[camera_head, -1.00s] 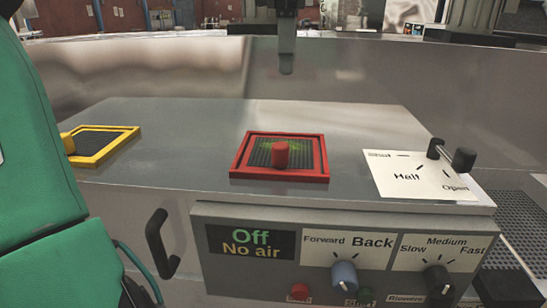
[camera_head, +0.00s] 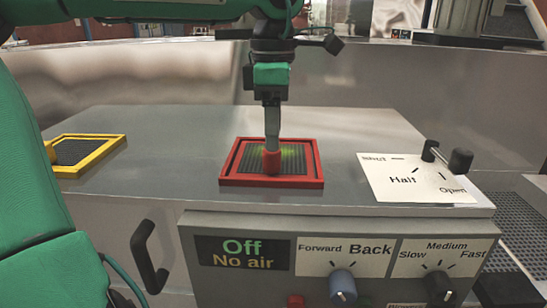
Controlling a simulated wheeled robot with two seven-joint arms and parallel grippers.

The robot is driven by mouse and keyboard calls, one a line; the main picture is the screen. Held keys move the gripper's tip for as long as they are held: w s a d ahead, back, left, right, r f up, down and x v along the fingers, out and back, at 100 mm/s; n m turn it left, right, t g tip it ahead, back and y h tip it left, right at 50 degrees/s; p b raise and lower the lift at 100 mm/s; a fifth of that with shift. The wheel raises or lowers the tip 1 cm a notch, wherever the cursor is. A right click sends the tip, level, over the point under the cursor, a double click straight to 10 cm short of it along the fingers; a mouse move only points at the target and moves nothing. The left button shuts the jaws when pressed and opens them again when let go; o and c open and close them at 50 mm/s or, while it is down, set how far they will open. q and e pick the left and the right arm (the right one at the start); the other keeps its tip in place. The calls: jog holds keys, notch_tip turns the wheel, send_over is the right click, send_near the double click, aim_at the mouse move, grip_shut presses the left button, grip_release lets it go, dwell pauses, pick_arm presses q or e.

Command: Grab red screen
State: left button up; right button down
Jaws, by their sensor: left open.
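The red screen (camera_head: 232,181) is a square red frame with a dark mesh and a short red knob (camera_head: 271,160) standing at its middle. It lies flat on the grey metal top of the machine, near the front edge. My left gripper (camera_head: 272,145) points straight down at the knob, with its fingertips at the knob's upper end. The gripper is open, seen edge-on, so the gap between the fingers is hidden. I cannot tell whether the fingers touch the knob. My right gripper is not in view.
A yellow-framed screen (camera_head: 98,156) lies at the left, partly behind my green arm. A white label plate (camera_head: 415,182) with a lever is at the right. A control panel (camera_head: 215,277) with knobs and a black handle (camera_head: 148,258) are in front. The metal top around the red screen is clear.

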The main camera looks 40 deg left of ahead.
aim_at(292, 160)
pick_arm(q)
jog(key=f, duration=0.1)
jog(key=f+p, duration=0.1)
jog(key=f, duration=0.2)
jog(key=shift+s+p, duration=0.25)
jog(key=shift+p, duration=0.15)
jog(key=shift+w+f, duration=0.1)
jog(key=shift+f, duration=0.25)
jog(key=c, duration=1)
jog(key=shift+c, duration=0.8)
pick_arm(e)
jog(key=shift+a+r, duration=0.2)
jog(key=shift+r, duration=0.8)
pick_arm(q)
jog(key=shift+r, duration=0.1)
